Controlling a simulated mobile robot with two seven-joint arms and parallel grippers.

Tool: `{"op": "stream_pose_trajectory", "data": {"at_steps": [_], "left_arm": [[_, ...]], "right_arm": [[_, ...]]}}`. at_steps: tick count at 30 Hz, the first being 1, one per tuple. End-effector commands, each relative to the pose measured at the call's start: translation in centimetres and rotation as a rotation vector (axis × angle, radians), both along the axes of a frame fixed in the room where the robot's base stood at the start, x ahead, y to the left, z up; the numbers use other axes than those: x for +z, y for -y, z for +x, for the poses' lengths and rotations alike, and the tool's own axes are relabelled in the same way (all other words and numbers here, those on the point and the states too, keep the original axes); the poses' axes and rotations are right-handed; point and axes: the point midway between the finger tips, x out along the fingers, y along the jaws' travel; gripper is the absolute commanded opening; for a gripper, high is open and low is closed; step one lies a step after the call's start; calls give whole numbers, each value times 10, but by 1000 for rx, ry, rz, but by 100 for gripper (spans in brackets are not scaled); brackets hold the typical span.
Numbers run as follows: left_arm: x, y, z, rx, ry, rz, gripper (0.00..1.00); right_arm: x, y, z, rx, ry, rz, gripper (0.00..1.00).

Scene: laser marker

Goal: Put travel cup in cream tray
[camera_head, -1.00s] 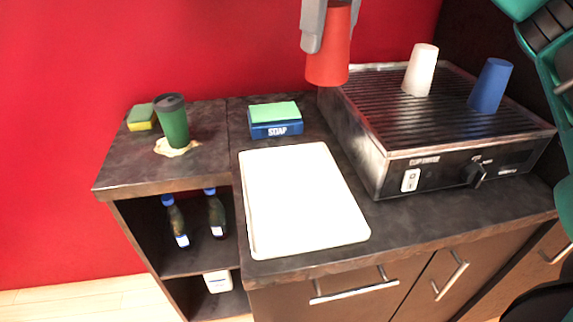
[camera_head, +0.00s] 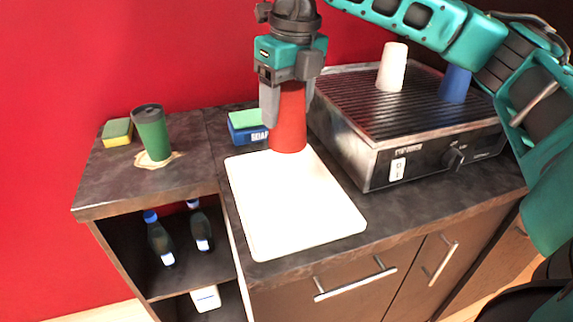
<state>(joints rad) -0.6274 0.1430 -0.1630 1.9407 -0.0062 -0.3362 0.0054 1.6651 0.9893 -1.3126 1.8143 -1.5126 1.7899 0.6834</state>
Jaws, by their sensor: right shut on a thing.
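The green travel cup (camera_head: 151,134) with a dark lid stands upright on the left part of the counter, over a pale spill (camera_head: 171,163). The cream tray (camera_head: 285,210) lies flat on the counter, to the right of it, and looks empty. My right gripper (camera_head: 286,101) is shut on a red cup (camera_head: 288,122), holding it over or at the tray's back edge. I cannot tell whether the red cup touches the tray. My left gripper is not in view.
A cup dryer (camera_head: 420,160) with a ridged top stands at the right, bearing a white cup (camera_head: 391,67) and a blue cup (camera_head: 455,84). A soap box (camera_head: 250,134) with a green sponge is behind the tray. Another sponge (camera_head: 117,132) lies by the travel cup. Bottles stand on the shelf below.

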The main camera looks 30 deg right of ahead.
Motion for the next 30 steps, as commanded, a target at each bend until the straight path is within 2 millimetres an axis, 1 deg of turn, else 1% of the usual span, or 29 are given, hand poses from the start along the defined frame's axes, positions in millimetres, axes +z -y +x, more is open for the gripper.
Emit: {"op": "stream_pose_trajectory", "data": {"at_steps": [1,3,6,9,14,19,23,30], "left_arm": [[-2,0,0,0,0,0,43],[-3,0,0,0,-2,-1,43],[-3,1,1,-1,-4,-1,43],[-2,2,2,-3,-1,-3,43],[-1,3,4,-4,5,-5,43],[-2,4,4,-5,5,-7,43],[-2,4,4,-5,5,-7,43],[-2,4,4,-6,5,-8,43]], "right_arm": [[-15,0,-1,-1,-4,0,27],[-33,0,-1,0,-3,0,27],[-52,0,0,-1,-2,0,27],[-64,0,0,0,0,0,27],[-78,0,0,-1,-1,0,27],[-104,0,0,-1,-2,0,27],[-112,0,0,0,1,0,27],[-112,0,0,0,1,1,27]]}}
